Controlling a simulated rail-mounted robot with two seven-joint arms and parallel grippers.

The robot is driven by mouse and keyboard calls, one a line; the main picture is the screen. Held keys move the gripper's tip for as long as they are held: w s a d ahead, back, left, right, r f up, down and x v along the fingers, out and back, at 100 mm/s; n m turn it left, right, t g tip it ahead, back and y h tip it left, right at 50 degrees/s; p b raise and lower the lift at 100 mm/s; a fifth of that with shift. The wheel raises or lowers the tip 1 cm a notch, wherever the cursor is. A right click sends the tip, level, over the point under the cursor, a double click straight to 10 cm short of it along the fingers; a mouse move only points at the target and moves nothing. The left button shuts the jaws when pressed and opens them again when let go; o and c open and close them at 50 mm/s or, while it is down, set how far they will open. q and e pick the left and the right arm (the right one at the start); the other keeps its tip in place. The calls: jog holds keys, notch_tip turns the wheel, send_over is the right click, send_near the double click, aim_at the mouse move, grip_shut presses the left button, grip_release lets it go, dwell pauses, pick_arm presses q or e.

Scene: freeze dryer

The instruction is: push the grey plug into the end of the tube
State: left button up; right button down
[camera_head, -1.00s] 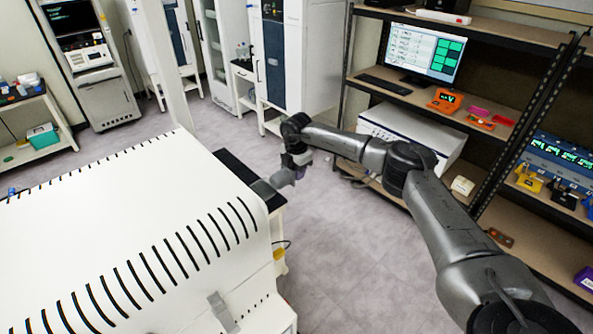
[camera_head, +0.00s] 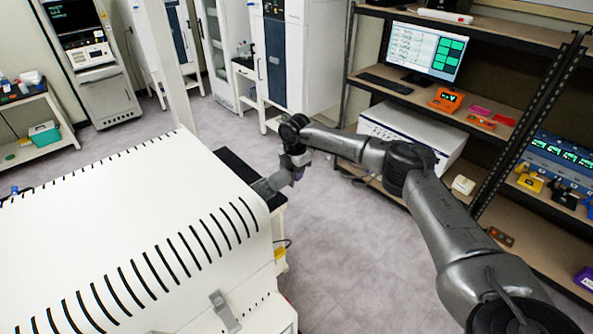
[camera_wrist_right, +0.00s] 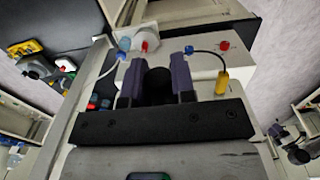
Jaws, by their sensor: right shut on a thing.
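My right gripper (camera_head: 284,180) is at the far right corner of the large white slotted machine, low beside its end. In the right wrist view its two purple-grey fingers (camera_wrist_right: 156,68) are closed on a dark, rounded piece (camera_wrist_right: 158,86), which I take to be the plug. Its far end is hard to make out against the dark surroundings. I cannot pick out the tube's end for certain, nor tell whether the plug touches it. My left gripper is not in view.
The white slotted machine (camera_head: 120,225) fills the left front. In the wrist view a white panel (camera_wrist_right: 208,68) bears red and blue fittings, and a yellow connector (camera_wrist_right: 222,80) hangs on a black cable. Shelves with a monitor (camera_head: 426,50) stand at right. Floor between is clear.

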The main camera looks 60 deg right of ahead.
jog(key=shift+w+a+p, duration=0.25)
jog(key=shift+a+p, duration=0.15)
jog(key=shift+a, duration=0.6)
jog(key=shift+w+a+p, duration=0.1)
jog(key=shift+a+p, duration=0.05)
jog(key=shift+p, duration=0.3)
jog(key=shift+a, duration=0.1)
dwell(0.5)
jog(key=shift+a+r, duration=0.1)
